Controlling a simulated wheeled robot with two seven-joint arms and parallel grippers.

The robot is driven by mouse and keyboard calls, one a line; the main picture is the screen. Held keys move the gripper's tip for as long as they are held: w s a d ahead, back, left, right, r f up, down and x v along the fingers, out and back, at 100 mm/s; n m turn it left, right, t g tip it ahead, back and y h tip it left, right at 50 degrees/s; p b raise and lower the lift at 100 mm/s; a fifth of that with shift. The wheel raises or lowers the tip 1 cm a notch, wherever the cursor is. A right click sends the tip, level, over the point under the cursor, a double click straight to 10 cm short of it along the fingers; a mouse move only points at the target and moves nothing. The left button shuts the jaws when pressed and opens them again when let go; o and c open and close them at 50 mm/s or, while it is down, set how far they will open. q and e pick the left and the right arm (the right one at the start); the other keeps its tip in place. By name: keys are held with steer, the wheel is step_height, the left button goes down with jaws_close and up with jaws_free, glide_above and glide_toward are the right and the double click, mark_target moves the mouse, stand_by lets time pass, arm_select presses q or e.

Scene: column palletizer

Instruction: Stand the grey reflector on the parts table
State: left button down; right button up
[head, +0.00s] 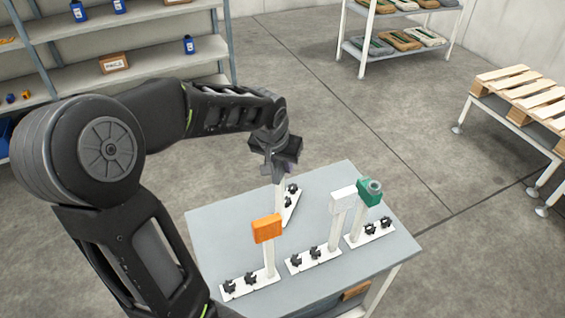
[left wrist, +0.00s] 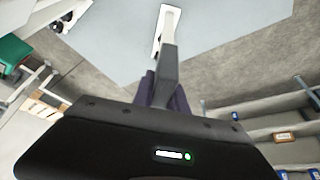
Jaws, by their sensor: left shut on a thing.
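My left gripper (head: 275,152) is shut on the upper part of the grey reflector, over the back part of the parts table (head: 225,235). Its fingers hide most of the reflector's head in the head view. The reflector's white column and base (head: 291,207) show below the gripper, with black knobs on the base. I cannot tell whether the base touches the tabletop. In the left wrist view the grey reflector (left wrist: 169,62) runs out from between the purple fingers (left wrist: 165,90) towards a white base. My right gripper is not in view.
An orange-headed piece (head: 267,229), a white-headed piece (head: 342,200) and a green-headed piece (head: 368,192) stand upright on the table's front and right parts. The table's left part is bare. Shelves (head: 150,75) stand behind left, and a pallet (head: 520,92) lies on a stand at right.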

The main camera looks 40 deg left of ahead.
arm_select(q)
steer(key=shift+f, duration=0.2)
steer(key=c, duration=1.3)
jaws_free()
steer(key=shift+r, duration=0.15)
steer(key=shift+r, duration=0.2)
steer(key=shift+s+r, duration=0.1)
steer(key=shift+r, duration=0.2)
steer(key=b+v, duration=0.1)
steer(key=v, duration=1)
steer(key=shift+r+b, duration=0.1)
steer(key=shift+b, duration=0.2)
